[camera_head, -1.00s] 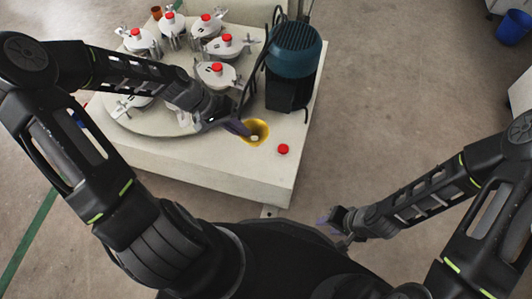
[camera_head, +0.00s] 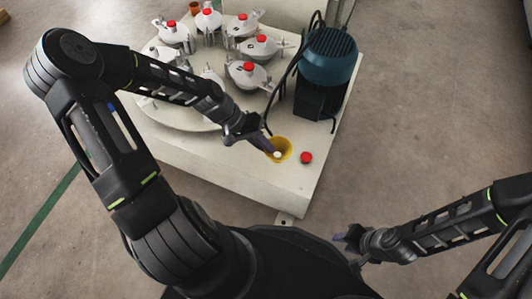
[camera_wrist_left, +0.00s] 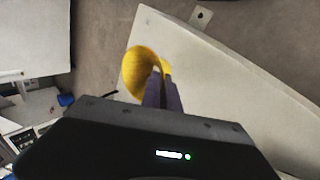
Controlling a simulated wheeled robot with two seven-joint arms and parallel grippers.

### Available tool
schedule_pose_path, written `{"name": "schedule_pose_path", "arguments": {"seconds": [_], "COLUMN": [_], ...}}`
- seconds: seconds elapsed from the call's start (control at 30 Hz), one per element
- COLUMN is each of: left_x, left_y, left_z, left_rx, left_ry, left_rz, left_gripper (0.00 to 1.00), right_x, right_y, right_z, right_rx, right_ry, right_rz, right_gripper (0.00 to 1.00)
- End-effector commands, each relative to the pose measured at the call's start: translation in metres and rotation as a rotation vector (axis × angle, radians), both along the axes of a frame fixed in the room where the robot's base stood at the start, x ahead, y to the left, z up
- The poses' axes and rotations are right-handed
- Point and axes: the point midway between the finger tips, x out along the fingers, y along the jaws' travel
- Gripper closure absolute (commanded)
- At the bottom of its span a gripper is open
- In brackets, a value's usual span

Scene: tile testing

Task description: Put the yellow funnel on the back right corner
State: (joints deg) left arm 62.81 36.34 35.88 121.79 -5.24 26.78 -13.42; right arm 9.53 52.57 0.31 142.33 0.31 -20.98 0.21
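The yellow funnel (camera_head: 284,146) is near the front right part of the pale machine table, left of a red button. My left gripper (camera_head: 269,148) is shut on the funnel's wall; the fingertips overlap its rim. In the left wrist view the funnel (camera_wrist_left: 138,72) sits at the fingertips (camera_wrist_left: 163,82), its wide mouth to the left, overlapping the table's edge and the floor behind. I cannot tell whether its underside touches the table. My right gripper (camera_head: 346,241) hangs in front of the table, away from the funnel; its finger opening is unclear.
The table (camera_head: 235,183) also carries a blue-green motor (camera_head: 328,58) at the right back and the red button (camera_head: 306,157). A round platform with several lidded metal pots (camera_head: 247,74) is at the left back. Bare table lies around the funnel.

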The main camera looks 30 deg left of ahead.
Motion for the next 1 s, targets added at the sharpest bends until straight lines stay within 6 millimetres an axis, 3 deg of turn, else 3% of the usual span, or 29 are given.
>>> {"name": "schedule_pose_path", "arguments": {"seconds": [0.17, 0.43, 0.83, 0.87, 1.0], "left_x": [0.000, 0.000, 0.000, 0.000, 0.000], "left_y": [0.000, 0.000, 0.000, 0.000, 0.000], "left_z": [-0.002, -0.036, -0.040, -0.039, -0.039], "left_rx": [0.000, -0.001, 0.000, 0.000, 0.000], "left_ry": [0.001, 0.001, 0.001, 0.001, 0.001], "left_rz": [0.001, 0.000, 0.001, 0.001, 0.001], "left_gripper": [1.00, 1.00, 1.00, 0.93, 0.82], "right_x": [0.000, 0.003, 0.003, 0.003, 0.003], "right_y": [0.000, 0.000, 0.000, 0.000, 0.000], "right_z": [-0.001, -0.019, -0.019, -0.019, -0.018], "right_rx": [0.000, -0.002, -0.002, -0.002, -0.002], "right_ry": [0.000, -0.008, -0.009, -0.009, -0.009], "right_rz": [0.000, -0.004, -0.004, -0.004, -0.004], "right_gripper": [0.64, 0.64, 0.64, 0.64, 0.64]}}
